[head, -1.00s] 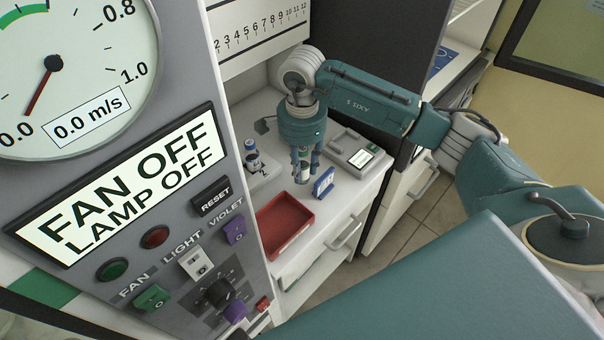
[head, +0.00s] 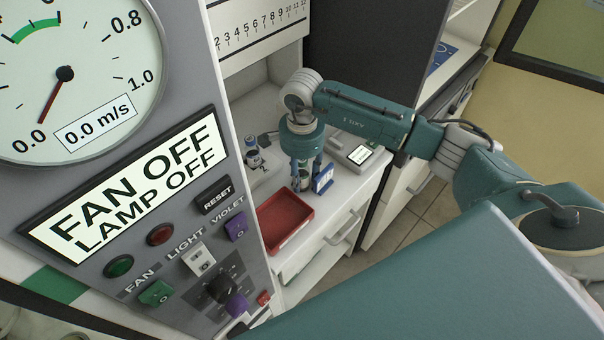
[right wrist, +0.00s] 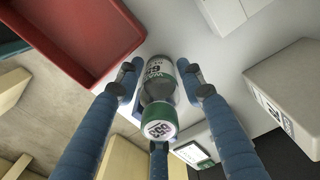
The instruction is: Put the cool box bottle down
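The cool box bottle (right wrist: 160,82), white and grey with a printed label and a green-edged cap, is between the fingers of my right gripper (right wrist: 160,75) in the right wrist view. The fingers close in around its sides, and the cap faces the wrist camera. In the head view, my right gripper (head: 305,182) points down at the white bench top, between the red tray and the small blue-and-white box. The bottle is mostly hidden behind the fingers there; I cannot tell whether its base touches the bench. My left gripper is out of view.
The red tray (head: 275,228) lies in front, close to the bench edge. The blue-and-white box (head: 323,178) stands right beside the gripper. Another bottle (head: 252,155) stands at the left, and a device with a lit display (head: 360,154) at the right. The fan control panel (head: 195,200) fills the left.

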